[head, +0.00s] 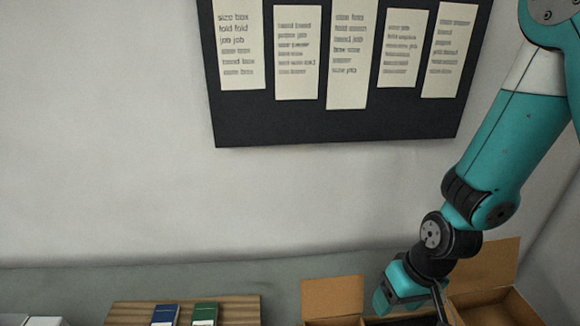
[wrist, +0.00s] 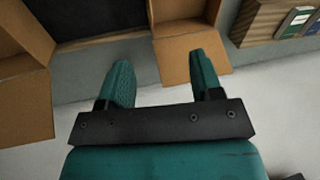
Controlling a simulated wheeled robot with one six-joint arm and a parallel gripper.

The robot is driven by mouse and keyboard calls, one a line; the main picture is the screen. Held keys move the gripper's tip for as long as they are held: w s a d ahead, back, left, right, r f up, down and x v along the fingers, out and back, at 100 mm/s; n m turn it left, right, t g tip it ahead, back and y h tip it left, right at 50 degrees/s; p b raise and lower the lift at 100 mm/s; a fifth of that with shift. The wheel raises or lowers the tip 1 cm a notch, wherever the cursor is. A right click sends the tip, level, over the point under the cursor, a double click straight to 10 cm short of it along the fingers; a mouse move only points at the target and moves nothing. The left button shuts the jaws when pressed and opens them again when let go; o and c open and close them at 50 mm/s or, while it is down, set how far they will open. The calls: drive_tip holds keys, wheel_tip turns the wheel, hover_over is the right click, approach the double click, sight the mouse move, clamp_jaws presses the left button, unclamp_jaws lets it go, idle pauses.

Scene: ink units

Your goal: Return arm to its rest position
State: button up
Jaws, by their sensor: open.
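My gripper (wrist: 163,80) shows in the wrist view with its two teal fingers spread apart and nothing between them. In the head view my teal arm comes down from the upper right, and the gripper end (head: 400,290) is low at the right, by the open cardboard boxes. The fingertips are cut off or hidden in the head view. In the wrist view a cardboard box flap (wrist: 190,55) lies beyond the fingers, apart from them as far as I can tell.
Open cardboard boxes (head: 333,296) and (head: 490,290) stand at the lower right. A wooden board (head: 240,309) bears a blue ink box (head: 165,314) and a green one (head: 205,313). A dark notice board (head: 300,130) with paper sheets hangs on the wall. The wall area at left is clear.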

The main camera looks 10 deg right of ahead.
drive_tip(key=s+a+r+n+y+b, duration=0.1)
drive_tip(key=s+a+r+n+b, duration=0.4)
drive_tip(key=r, duration=0.8)
drive_tip(key=s+a+b, duration=0.1)
drive_tip(key=s+a, duration=0.2)
drive_tip(key=s, duration=0.1)
drive_tip(key=shift+s+a+r+g+y+b, duration=0.2)
drive_tip(key=shift+a+g+y+b, duration=0.1)
drive_tip(key=shift+g+y, duration=0.1)
